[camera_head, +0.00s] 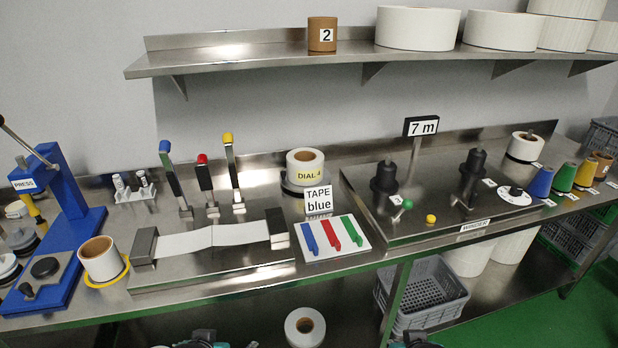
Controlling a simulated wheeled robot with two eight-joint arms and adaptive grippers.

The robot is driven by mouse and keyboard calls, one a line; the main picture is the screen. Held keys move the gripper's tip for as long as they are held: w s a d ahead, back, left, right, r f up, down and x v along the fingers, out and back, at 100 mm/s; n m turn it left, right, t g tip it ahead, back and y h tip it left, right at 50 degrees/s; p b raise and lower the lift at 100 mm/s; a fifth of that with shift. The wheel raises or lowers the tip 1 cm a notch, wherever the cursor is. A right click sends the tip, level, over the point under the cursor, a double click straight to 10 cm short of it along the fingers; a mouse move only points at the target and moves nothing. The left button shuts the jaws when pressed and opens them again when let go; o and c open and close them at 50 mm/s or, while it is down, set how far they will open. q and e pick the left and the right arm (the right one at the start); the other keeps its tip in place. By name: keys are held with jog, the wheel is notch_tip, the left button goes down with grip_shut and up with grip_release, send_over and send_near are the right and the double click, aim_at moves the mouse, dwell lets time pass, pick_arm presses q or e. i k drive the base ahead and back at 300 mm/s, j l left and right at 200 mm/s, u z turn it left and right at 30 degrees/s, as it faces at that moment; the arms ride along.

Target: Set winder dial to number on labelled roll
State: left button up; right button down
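The winder dial (514,194) is a white disc with a black knob, lying flat at the right end of the steel winder plate (435,214). Its marks and setting are too small to read. The labelled roll (304,160) is white with a brown core. It sits on a dark base at the back middle, and its yellow label reads "DIAL" with a small figure that looks like 4. Only dark and teal parts of my arms show at the bottom edge, far from the dial. No gripper fingers are visible.
Black spindles (384,177) stand on the winder plate, near a green-knobbed lever (407,204) and a yellow ball (430,218). Coloured cones (541,181) stand right of the dial. A "7 m" sign (422,127) rises behind. Levers (233,172) and a blue press (62,215) stand left.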

aim_at(516, 191)
jog(key=z, duration=1.35)
